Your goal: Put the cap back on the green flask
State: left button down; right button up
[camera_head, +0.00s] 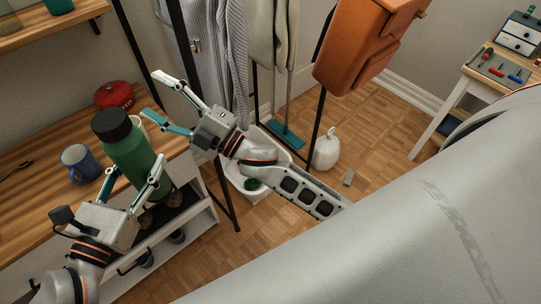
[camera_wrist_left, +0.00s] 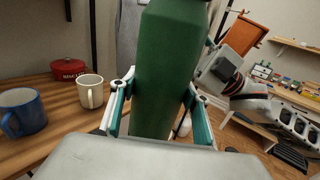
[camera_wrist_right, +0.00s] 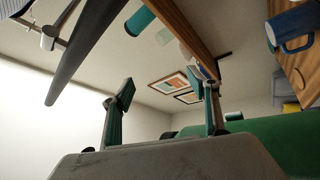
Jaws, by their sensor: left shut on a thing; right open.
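The green flask (camera_head: 133,158) is held at the front edge of the wooden top, with a black top (camera_head: 110,125) at its upper end. I cannot tell if this is a loose or seated cap. My left gripper (camera_head: 134,178) is shut around the flask's body; in the left wrist view the flask (camera_wrist_left: 168,65) stands between its fingers and its upper end is cut off. My right gripper (camera_head: 158,98) is open and empty, just right of the black top and apart from it. In the right wrist view the flask (camera_wrist_right: 265,145) lies along the lower right.
A blue mug (camera_head: 80,164), a red lidded pot (camera_head: 114,95) and a white mug (camera_wrist_left: 89,91) stand on the wooden top (camera_head: 40,200). A dark rack post (camera_head: 190,60) rises behind my right gripper. A white bin (camera_head: 248,190) stands on the floor. An orange bag (camera_head: 360,45) hangs at right.

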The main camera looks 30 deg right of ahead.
pick_arm(q)
jog(key=shift+r, duration=0.1)
pick_arm(e)
jog(key=s+d+f+m+g+h, duration=0.1)
jog(key=s+d+f+m+h, duration=0.25)
jog(key=f, duration=0.45)
jog(key=s+d+f+m+h, duration=0.2)
jog(key=d+f+m, duration=0.2)
jog(key=f, duration=0.3)
jog(key=s+d+f+m+g+h, duration=0.1)
jog(key=s+d+f+m+h, duration=0.2)
jog(key=f, duration=0.5)
jog(key=s+d+f+m+g+h, duration=0.1)
jog(key=s+d+f+m+g, duration=0.1)
jog(key=s+f, duration=0.4)
jog(key=s+d+f+m+g+h, duration=0.2)
jog(key=s+d+f+m, duration=0.2)
jog(key=s+f, duration=0.3)
jog(key=shift+d+f+g, duration=0.3)
jog(key=shift+d+g, duration=0.1)
jog(key=shift+d, duration=0.4)
pick_arm(q)
jog(key=shift+r, duration=0.15)
pick_arm(e)
jog(key=shift+s, duration=0.1)
